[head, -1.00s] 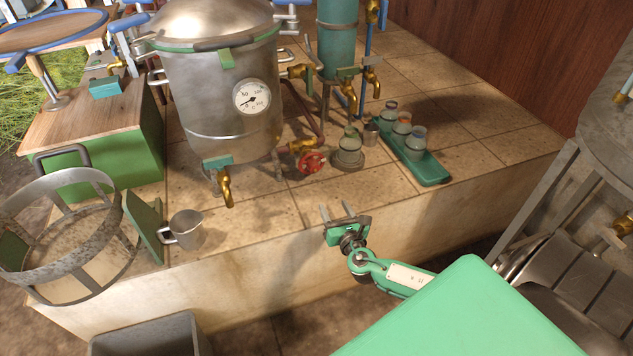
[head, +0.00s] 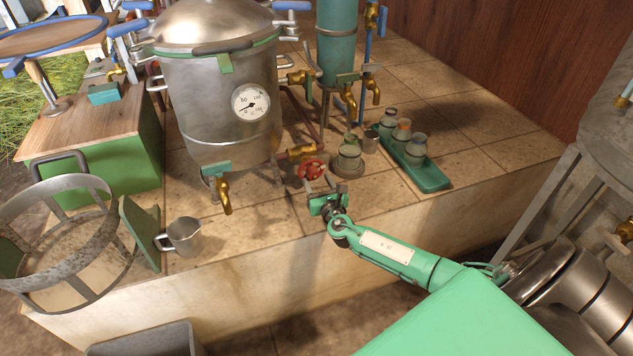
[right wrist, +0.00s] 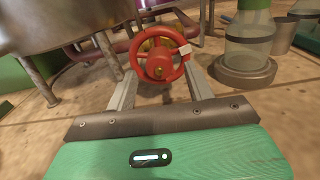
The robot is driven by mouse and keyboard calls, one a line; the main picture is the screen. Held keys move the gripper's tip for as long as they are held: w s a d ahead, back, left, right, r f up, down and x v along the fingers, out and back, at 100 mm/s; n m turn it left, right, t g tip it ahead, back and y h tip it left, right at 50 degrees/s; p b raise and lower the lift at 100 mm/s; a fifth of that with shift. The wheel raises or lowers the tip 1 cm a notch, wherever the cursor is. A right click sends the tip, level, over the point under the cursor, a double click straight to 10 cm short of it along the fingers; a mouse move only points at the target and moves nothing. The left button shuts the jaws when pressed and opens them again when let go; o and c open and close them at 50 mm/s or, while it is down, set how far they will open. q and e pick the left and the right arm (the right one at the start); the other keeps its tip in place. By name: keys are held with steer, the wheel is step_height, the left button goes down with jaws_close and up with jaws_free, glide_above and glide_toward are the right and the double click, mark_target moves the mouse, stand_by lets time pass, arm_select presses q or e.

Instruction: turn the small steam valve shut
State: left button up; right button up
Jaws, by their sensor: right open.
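The small steam valve has a red handwheel (head: 311,169) low on the pipe at the right of the still. My right gripper (head: 318,185) is open just in front of the wheel. In the wrist view its two fingers (right wrist: 160,88) point at the wheel, one toward each side. The wheel appears between or just beyond the fingertips; I cannot tell whether they touch it. My left gripper is not in view.
The steel still (head: 222,100) with a gauge stands left of the valve. A glass flask on a round base (head: 347,163) is close at its right. A green tray (head: 428,176) with several jars lies farther right. A metal cup (head: 182,237) stands at the left front.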

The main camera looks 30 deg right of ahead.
steer(key=shift+w+d, duration=0.1)
steer(key=shift+w, duration=0.55)
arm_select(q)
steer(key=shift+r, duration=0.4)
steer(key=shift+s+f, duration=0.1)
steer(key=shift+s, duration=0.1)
arm_select(e)
steer(key=shift+c, duration=0.3)
steer(key=c, duration=0.9)
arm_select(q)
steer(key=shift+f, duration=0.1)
